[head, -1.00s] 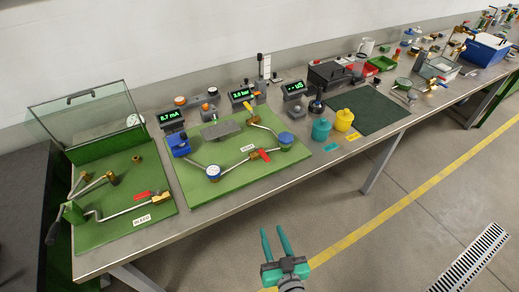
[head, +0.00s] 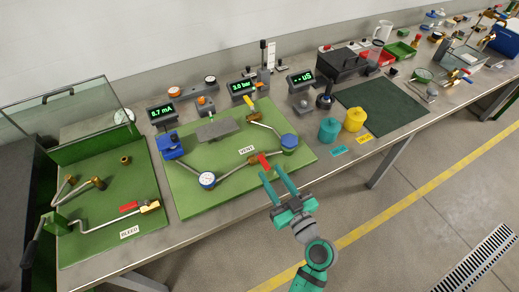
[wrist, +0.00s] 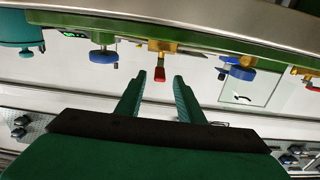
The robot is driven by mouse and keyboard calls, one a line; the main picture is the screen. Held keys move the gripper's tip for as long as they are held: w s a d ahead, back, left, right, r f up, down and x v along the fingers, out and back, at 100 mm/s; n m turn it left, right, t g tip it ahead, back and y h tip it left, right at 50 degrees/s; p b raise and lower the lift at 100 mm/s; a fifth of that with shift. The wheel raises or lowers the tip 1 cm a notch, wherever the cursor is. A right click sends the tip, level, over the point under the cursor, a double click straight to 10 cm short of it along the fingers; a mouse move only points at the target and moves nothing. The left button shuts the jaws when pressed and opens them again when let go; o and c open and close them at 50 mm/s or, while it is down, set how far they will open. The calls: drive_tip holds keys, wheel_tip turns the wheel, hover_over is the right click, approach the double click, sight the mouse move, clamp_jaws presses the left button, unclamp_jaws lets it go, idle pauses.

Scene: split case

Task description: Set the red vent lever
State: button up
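The red vent lever (head: 264,161) sits on a brass valve (head: 253,159) beside the VENT label (head: 247,149), at the front of the middle green board (head: 205,200). My gripper (head: 271,173) is open and empty, its teal fingers pointing at the lever from the front. In the wrist view the red lever (wrist: 160,75) shows below its brass valve (wrist: 162,46), in the gap between the two fingertips (wrist: 160,78). I cannot tell whether the lever is between the fingers or just beyond them. Neither finger visibly touches it.
A second red lever (head: 129,206) is by the BLEED label (head: 129,232) on the left board. A pressure gauge (head: 207,180) and a blue knob (head: 289,141) flank the vent valve. Teal (head: 328,130) and yellow (head: 354,119) containers stand right. The floor in front is clear.

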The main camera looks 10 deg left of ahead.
sight(260, 156)
drive_tip(key=x, duration=0.9)
drive_tip(key=shift+w+a, duration=0.2)
drive_tip(key=shift+c, duration=0.3)
clamp_jaws()
